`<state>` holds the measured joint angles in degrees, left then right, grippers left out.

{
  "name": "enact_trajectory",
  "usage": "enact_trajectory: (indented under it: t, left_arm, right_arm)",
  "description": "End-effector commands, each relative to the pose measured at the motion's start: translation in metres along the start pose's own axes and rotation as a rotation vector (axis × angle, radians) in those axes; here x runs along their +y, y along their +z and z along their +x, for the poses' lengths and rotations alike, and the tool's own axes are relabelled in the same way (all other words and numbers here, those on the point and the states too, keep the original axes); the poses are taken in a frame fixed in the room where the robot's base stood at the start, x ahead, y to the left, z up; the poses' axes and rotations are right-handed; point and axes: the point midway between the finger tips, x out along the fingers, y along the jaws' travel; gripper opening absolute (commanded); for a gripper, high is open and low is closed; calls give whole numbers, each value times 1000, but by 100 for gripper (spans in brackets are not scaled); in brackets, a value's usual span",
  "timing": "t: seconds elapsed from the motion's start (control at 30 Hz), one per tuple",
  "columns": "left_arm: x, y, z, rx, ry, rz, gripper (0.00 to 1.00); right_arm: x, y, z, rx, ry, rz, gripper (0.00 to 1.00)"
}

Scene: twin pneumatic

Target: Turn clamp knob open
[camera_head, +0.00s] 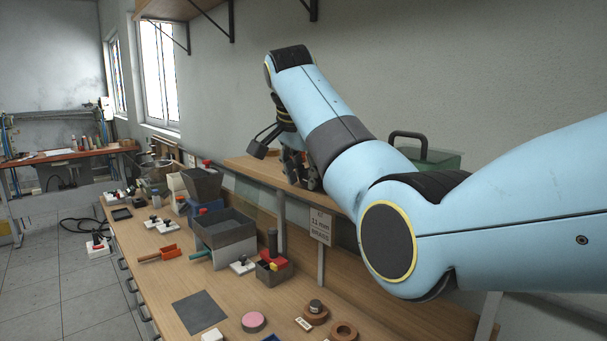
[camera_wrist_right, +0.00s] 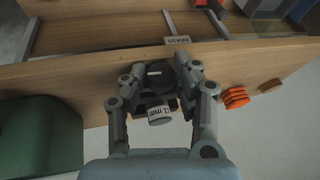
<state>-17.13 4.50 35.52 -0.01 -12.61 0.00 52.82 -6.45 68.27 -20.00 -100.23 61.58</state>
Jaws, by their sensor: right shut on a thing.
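My right gripper (camera_head: 298,172) reaches down at the raised wooden shelf in the head view, under my blue arm. In the right wrist view my right gripper (camera_wrist_right: 160,82) has its fingers on either side of a dark round knob (camera_wrist_right: 158,72) and is shut on it. A small cylinder with a white "mm" label (camera_wrist_right: 160,115) shows just below the knob, between the fingers. The fingers hide part of the knob, and I cannot tell how far it is turned. In the head view the arm and gripper hide most of this spot. My left gripper is not in view.
A green case (camera_head: 436,160) stands on the shelf behind my arm. An "11 mm" sign (camera_head: 320,227) hangs at the shelf front. The bench below holds a grey bin (camera_head: 225,228), a dark mat (camera_head: 201,312) and a pink disc (camera_head: 253,321). An orange ribbed object (camera_wrist_right: 235,97) lies right of the gripper.

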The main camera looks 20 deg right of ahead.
Motion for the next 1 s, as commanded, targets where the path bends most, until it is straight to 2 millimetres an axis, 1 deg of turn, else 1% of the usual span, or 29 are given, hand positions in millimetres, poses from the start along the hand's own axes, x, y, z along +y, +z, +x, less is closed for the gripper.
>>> enact_trajectory:
  t: [0.13,0.4,0.6,0.8,1.0]
  left_arm:
    - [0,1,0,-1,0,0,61]
    - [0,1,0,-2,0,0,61]
    - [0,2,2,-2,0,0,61]
    - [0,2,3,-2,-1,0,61]
    - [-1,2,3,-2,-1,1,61]
  right_arm:
    - [-3,0,-1,-7,38,-16,0]
    - [-6,-1,-1,-31,211,-82,0]
    - [-8,-1,0,-44,293,-114,0]
    - [-7,-1,-1,-49,334,-129,0]
    - [-7,-1,-1,-49,339,-130,0]
